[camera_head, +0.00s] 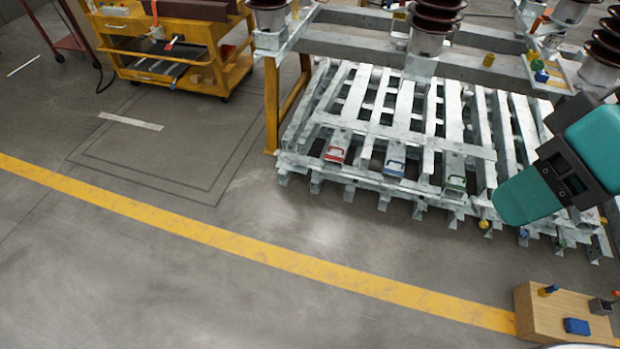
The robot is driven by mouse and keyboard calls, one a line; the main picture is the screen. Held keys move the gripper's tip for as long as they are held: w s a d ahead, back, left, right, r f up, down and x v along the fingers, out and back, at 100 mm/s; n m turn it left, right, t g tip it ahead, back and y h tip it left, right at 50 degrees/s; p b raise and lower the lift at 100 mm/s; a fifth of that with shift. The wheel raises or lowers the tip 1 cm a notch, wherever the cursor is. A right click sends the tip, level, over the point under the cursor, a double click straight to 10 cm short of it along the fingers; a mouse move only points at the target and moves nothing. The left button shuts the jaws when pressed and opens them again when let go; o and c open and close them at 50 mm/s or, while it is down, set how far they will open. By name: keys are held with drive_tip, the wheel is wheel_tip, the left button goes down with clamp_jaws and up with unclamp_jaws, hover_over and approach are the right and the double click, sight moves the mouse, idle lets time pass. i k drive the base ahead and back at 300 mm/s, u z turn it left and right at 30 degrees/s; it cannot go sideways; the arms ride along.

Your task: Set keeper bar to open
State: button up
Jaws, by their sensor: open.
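I cannot make out a part that is clearly the keeper bar, so its position cannot be told. The galvanised isolator frame (410,136) lies low on the floor at centre right. Teal and dark links of my arm cross the right edge and hide part of the frame's right end. My gripper's fingers do not show in this view.
A wooden block with a blue piece (577,326) stands at the lower right. A yellow workbench cart (175,50) stands at the upper left. Brown insulators (432,25) rise behind the frame. A yellow floor line (250,248) crosses open floor at left and front.

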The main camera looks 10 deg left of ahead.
sight(310, 169)
drive_tip(key=u, duration=0.5)
drive_tip(key=k, duration=1.2)
drive_tip(key=u, duration=0.85)
drive_tip(key=i, duration=1.65)
drive_tip(key=z, duration=1.2)
drive_tip(key=i, duration=0.8)
drive_tip(key=z, duration=0.9)
